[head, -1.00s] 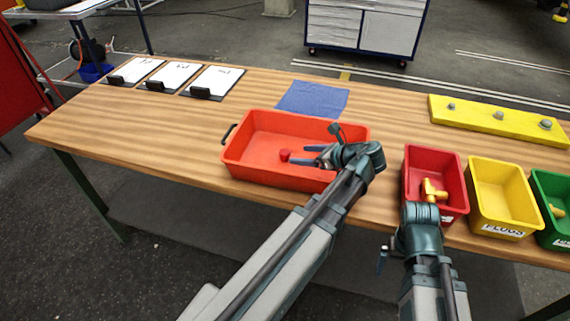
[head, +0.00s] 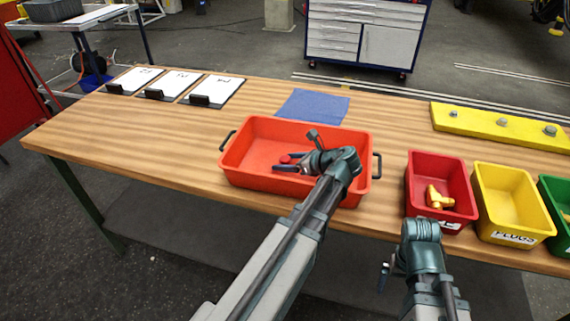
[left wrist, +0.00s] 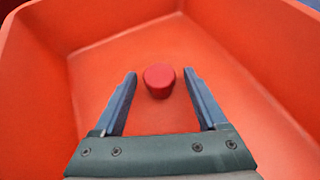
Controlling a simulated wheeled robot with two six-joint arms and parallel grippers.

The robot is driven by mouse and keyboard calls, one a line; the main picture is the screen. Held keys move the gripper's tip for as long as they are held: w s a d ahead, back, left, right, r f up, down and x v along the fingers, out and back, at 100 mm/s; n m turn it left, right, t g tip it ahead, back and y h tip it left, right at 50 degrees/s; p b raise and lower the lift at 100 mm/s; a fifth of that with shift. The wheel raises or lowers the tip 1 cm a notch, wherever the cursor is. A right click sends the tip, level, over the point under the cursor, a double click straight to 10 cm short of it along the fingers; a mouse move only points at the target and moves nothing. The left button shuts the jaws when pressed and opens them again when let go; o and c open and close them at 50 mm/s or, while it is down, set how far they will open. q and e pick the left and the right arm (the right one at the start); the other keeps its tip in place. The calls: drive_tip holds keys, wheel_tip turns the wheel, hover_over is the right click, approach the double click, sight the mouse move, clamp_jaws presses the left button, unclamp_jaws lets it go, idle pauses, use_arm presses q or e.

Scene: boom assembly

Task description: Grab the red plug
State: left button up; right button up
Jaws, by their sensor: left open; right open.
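The red plug (left wrist: 159,80) stands on the floor of the orange-red tray (head: 262,137). In the left wrist view it sits between the tips of my left gripper (left wrist: 159,78), with a gap to each finger. The left gripper is open. In the head view this gripper (head: 288,163) reaches down into the tray, and the plug (head: 285,159) is partly hidden by the fingers. My right gripper (head: 384,276) is open and empty, low in front of the table edge, below the red bin.
A red bin (head: 419,171) holding yellow fittings, a yellow bin (head: 479,190) and a green bin (head: 548,190) stand right of the tray. A blue cloth (head: 312,105) lies behind it. A yellow bar (head: 470,119) lies at the back right.

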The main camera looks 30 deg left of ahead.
sight(287, 159)
use_arm(q)
clamp_jaws()
drive_tip(key=shift+r, duration=0.1)
idle(0.3)
wheel_tip(287, 159, up, 10)
drive_tip(key=p, duration=1)
